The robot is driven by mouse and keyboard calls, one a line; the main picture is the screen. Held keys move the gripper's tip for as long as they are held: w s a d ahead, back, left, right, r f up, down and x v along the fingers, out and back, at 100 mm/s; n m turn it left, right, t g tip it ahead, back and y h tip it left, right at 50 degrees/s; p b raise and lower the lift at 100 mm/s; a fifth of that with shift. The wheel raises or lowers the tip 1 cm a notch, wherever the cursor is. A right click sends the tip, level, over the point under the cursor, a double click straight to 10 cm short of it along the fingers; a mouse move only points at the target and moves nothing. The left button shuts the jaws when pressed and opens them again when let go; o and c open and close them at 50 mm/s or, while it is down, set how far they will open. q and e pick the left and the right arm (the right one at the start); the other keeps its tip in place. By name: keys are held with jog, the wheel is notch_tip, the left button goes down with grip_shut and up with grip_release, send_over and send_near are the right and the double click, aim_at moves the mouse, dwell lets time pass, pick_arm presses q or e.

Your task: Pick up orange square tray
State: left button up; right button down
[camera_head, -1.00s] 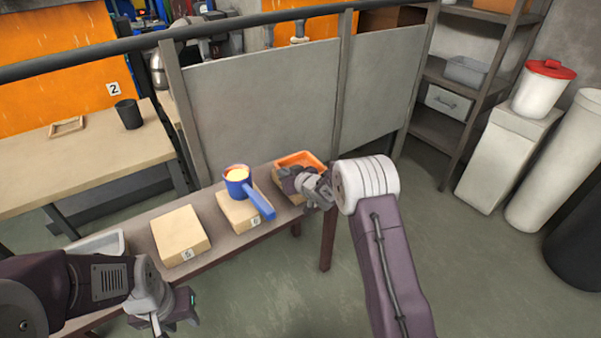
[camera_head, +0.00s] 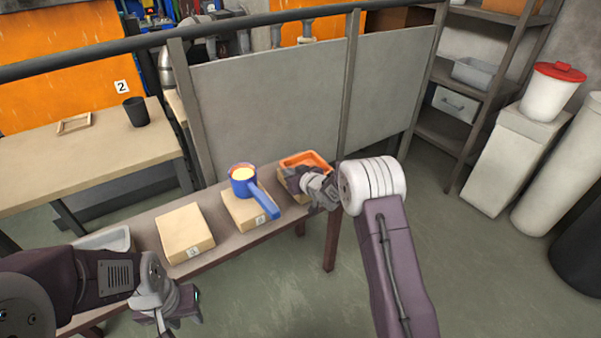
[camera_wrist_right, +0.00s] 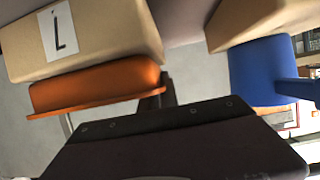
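The orange square tray (camera_head: 308,158) sits on a tan block at the right end of the narrow bench. My right gripper (camera_head: 296,180) is at the tray's near left side and hides part of it and the block. In the right wrist view, the orange tray (camera_wrist_right: 95,88) lies against the labelled tan block (camera_wrist_right: 85,38), close to the dark gripper part (camera_wrist_right: 170,140). A gap between the fingers is not visible, so I cannot tell whether they hold the tray. My left gripper (camera_head: 170,320) is low at the left, apart from the tray, its fingers unclear.
A blue ladle-like pot (camera_head: 243,178) with yellow contents stands on the block labelled 6 (camera_head: 240,212), its handle pointing toward the front right. An empty block labelled 5 (camera_head: 184,230) and a grey tray (camera_head: 108,240) are further left. A grey partition (camera_head: 270,105) stands behind the bench.

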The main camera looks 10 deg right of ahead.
notch_tip(320, 180, up, 4)
jog(key=p, duration=0.2)
jog(key=shift+r+p, duration=0.2)
jog(key=shift+p, duration=0.15)
jog(key=s+d+r+p, duration=0.4)
jog(key=s+d+r, duration=0.2)
jog(key=s+d, duration=0.2)
jog(key=shift+d+r+p, duration=0.25)
jog(key=shift+r+p, duration=0.1)
jog(key=shift+p, duration=0.05)
